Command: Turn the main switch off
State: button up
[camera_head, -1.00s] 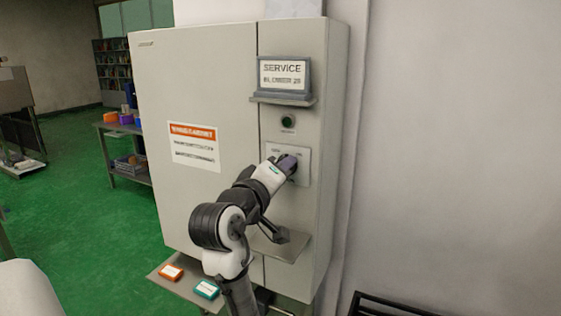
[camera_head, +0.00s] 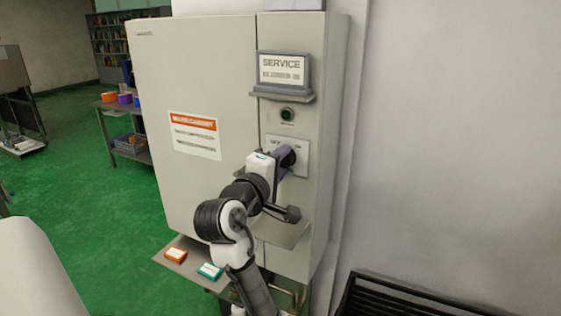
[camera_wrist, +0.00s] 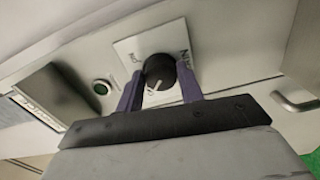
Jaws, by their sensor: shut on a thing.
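The main switch is a round black knob (camera_wrist: 160,70) on a white plate, seen in the wrist view. A white line on the knob points down and slightly left there. In the head view the plate (camera_head: 301,168) has lettering at its upper left and right, and the knob is mostly hidden by my gripper. My gripper (camera_head: 285,161) reaches the plate from the lower left. In the wrist view its two purple fingers (camera_wrist: 159,76) stand on either side of the knob, shut on it.
A green button (camera_head: 287,114) is above the plate, under a service sign (camera_head: 282,70) on a small ledge. A metal shelf (camera_head: 282,233) juts out below. An orange box (camera_head: 175,254) and a teal box (camera_head: 210,271) lie on a lower tray. A black rack (camera_head: 400,305) stands at lower right.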

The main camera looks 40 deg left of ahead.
jog(key=o, duration=1)
jog(key=b+v, duration=0.4)
jog(key=v, duration=1)
jog(key=shift+w, duration=0.15)
